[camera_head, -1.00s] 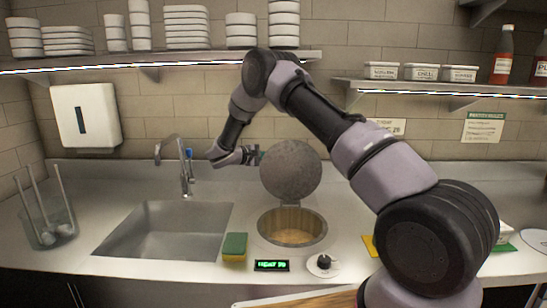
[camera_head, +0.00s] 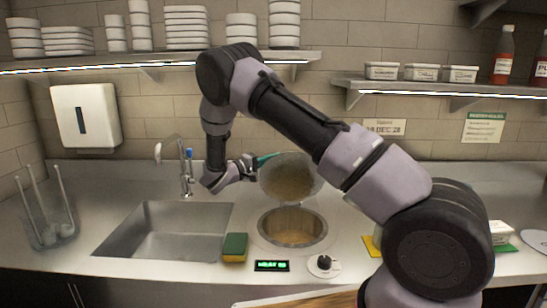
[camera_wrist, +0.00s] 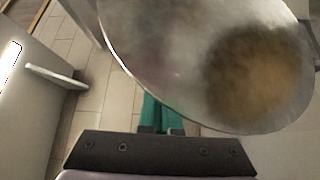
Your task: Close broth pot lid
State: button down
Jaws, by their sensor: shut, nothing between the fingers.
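The broth pot (camera_head: 293,241) is a round metal well sunk in the steel counter, with yellowish-brown broth inside. Its round metal lid (camera_head: 290,180) is open, raised above the back of the well and leaning forward. A brownish patch shows on the lid's face. My gripper (camera_head: 267,158) is at the lid's upper left edge, with its green fingers shut and empty. In the wrist view, the green fingers (camera_wrist: 160,115) reach to the edge of the lid (camera_wrist: 180,60), which partly hides their tips. I cannot tell whether they touch it.
A sink (camera_head: 165,232) with a tap (camera_head: 186,175) lies to the left. A sponge (camera_head: 235,247), a green-lit display (camera_head: 272,265) and a knob (camera_head: 324,263) sit before the pot. A ladle holder (camera_head: 48,225) stands far left. Shelves hang above.

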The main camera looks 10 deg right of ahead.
aim_at(285, 164)
jog(key=s+m+h, duration=0.1)
jog(key=s+m, duration=0.1)
jog(key=s+a+f+m+h, duration=0.1)
jog(key=s, duration=0.2)
jog(key=s+f+m+h, duration=0.1)
jog(key=s+m, duration=0.1)
jog(key=s, duration=0.1)
jog(key=shift+s+a+m+h, duration=0.15)
jog(key=shift+a+m+h, duration=0.15)
jog(key=shift+a+h, duration=0.1)
jog(key=shift+s+a+f, duration=0.15)
jog(key=shift+s+f, duration=0.55)
jog(key=shift+s, duration=0.25)
jog(key=shift+s+a+f, duration=0.15)
jog(key=shift+s+f, duration=0.55)
jog(key=shift+s, duration=0.25)
jog(key=shift+g, duration=0.3)
